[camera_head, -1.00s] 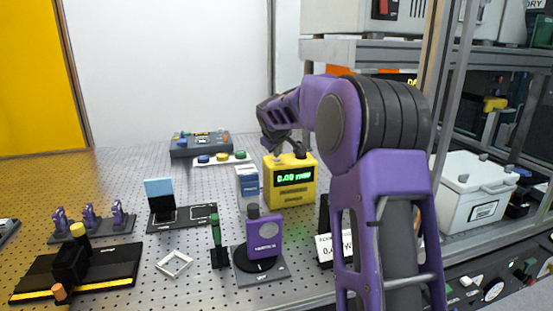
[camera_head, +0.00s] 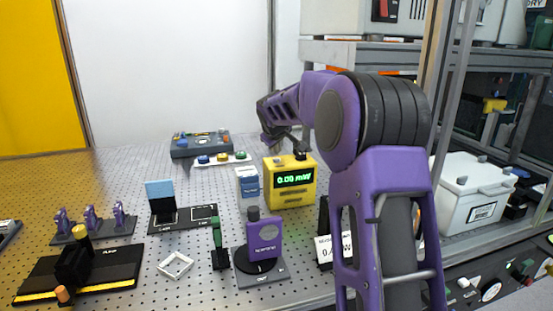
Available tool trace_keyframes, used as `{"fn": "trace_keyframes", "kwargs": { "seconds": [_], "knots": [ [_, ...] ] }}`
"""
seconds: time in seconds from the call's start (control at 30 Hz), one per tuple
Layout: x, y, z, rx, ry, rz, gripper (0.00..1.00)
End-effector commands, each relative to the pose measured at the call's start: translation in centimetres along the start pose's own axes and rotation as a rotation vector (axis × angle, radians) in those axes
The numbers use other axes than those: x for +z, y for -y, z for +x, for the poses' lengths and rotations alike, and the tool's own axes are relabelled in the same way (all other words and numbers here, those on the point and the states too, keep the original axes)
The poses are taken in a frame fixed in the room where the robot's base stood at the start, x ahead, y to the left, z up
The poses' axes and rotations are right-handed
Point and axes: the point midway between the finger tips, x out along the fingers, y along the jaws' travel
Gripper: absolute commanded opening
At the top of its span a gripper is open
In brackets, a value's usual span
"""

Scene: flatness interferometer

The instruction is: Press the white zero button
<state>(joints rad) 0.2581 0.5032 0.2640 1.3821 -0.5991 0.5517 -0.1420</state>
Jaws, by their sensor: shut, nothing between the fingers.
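The yellow power meter (camera_head: 291,192) stands upright on the perforated bench, its green display reading 0.00 mW. I cannot make out a white zero button; the top of the meter is partly hidden by my gripper. My gripper (camera_head: 299,152) is small and dark in this view, shut and empty, pointing down at the top of the meter. I cannot tell whether it touches the meter.
A small blue-and-white box (camera_head: 247,182) stands just left of the meter. A white strip with coloured buttons (camera_head: 220,159) lies behind it. A purple mount (camera_head: 264,234) and a green post (camera_head: 219,243) stand in front. A white display (camera_head: 325,249) is partly behind my arm.

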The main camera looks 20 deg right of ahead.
Motion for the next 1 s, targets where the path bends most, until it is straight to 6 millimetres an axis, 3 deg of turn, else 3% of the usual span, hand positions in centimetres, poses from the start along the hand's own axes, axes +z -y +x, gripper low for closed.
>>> {"fn": "trace_keyframes", "kwargs": {
  "seconds": [0.6,1.0],
  "knots": [
    [-2.6,-2.5,-3.5,0.001,-0.001,0.000,0.00],
    [-2.6,-2.5,-3.5,0.000,-0.001,0.000,0.00]
  ]
}}
